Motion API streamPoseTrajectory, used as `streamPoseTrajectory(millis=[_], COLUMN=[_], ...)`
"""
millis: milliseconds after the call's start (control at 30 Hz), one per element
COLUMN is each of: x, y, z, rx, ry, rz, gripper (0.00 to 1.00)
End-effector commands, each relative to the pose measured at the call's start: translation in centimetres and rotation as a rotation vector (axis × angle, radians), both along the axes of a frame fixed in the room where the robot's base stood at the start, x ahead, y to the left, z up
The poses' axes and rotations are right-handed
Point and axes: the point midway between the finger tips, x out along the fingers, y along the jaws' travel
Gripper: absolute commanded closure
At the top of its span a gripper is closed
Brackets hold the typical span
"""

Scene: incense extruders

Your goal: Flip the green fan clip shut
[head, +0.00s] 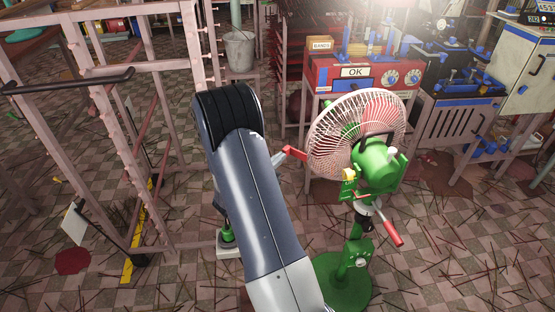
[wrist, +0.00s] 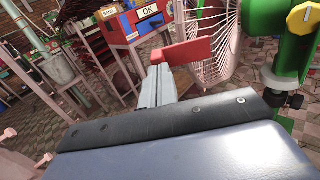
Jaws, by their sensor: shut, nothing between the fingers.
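The green fan (head: 376,165) stands upright on a green post and round base, its pale wire cage facing away to the upper left. A silver lever with a red handle (head: 390,229) sticks out down and to the right from the post below the motor; I take this for the clip, standing open. My gripper (head: 293,153) is shut and empty, its red tips left of the cage and apart from the lever. In the wrist view my gripper (wrist: 190,52) appears in front of the cage (wrist: 210,45); whether it touches the cage is unclear. The lever does not show there.
A yellow knob (head: 348,175) sits on the fan's near side. A red machine with an OK sign (head: 355,72) stands behind the fan. A pink metal frame (head: 150,130) stands at left. Thin sticks litter the checkered floor, which is open right of the fan.

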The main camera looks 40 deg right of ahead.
Motion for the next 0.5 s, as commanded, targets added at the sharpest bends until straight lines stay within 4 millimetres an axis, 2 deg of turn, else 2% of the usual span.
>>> streamPoseTrajectory(millis=[267, 500], x=[0.17, 0.95], y=[-0.06, -0.66], z=[-0.02, -0.13], rx=[-0.001, 0.001], ry=[-0.001, -0.004], rz=[-0.017, -0.122], gripper=[1.0, 1.0])
